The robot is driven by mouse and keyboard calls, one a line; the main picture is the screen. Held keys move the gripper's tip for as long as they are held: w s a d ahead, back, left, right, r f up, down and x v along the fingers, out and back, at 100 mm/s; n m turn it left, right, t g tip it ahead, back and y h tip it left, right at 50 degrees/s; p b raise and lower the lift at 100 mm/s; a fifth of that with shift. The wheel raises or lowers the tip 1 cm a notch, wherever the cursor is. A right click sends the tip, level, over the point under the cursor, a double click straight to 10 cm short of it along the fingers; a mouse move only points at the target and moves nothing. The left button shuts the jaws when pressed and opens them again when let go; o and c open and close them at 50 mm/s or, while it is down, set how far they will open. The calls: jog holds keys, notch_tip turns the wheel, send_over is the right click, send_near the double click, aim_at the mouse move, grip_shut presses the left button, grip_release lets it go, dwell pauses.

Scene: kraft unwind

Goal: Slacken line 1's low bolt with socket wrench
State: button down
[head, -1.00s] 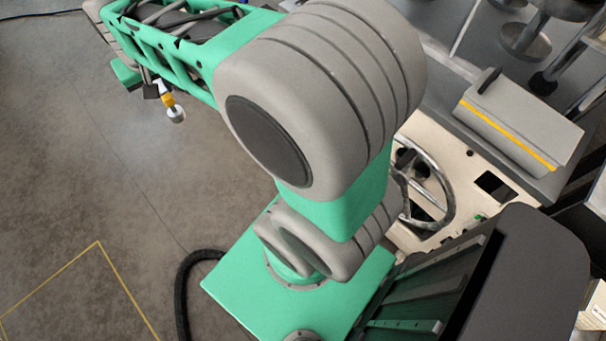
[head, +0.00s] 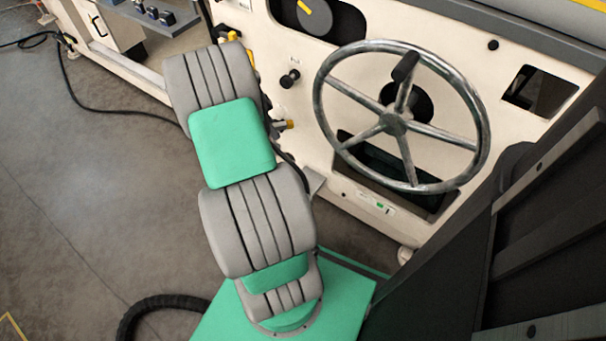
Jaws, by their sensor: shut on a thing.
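My gripper is hidden behind my own arm, which reaches toward the cream machine front in the head view. The socket wrench cannot be made out for certain. A small yellow-and-grey piece (head: 284,125) shows at the right edge of my arm, and I cannot tell whether it belongs to the wrench or to the machine. Line 1's low bolt cannot be picked out; my arm covers that part of the panel. Yellow fittings (head: 249,64) show just above my arm, partly hidden.
The cream machine panel (head: 330,85) stands close in front. A large metal handwheel (head: 394,124) juts out right of my arm, with a black knob (head: 290,78) between them. A yellow-marked dial (head: 314,16) is above. A cable lies on the floor at left, where open floor (head: 75,190) shows.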

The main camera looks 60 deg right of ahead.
jog(key=s+d+f+m+y+b, duration=0.1)
jog(key=s+f+b, duration=0.3)
jog(key=f, duration=0.4)
jog(key=s+d+f+m+y+b, duration=0.1)
jog(key=s+f+m+b, duration=0.3)
jog(key=f, duration=0.5)
jog(key=shift+s+d+f+g+b, duration=0.25)
jog(key=shift+s+d+g+b, duration=0.1)
jog(key=shift+d, duration=0.2)
jog(key=shift+w+f+b, duration=0.1)
jog(key=shift+f+b, duration=0.5)
jog(key=shift+f, duration=0.25)
dwell(1.0)
jog(key=n+h+p, duration=0.1)
jog(key=n+p, duration=0.1)
jog(key=n, duration=0.2)
jog(key=shift+h, duration=0.3)
dwell(0.4)
jog(key=shift+p, duration=0.35)
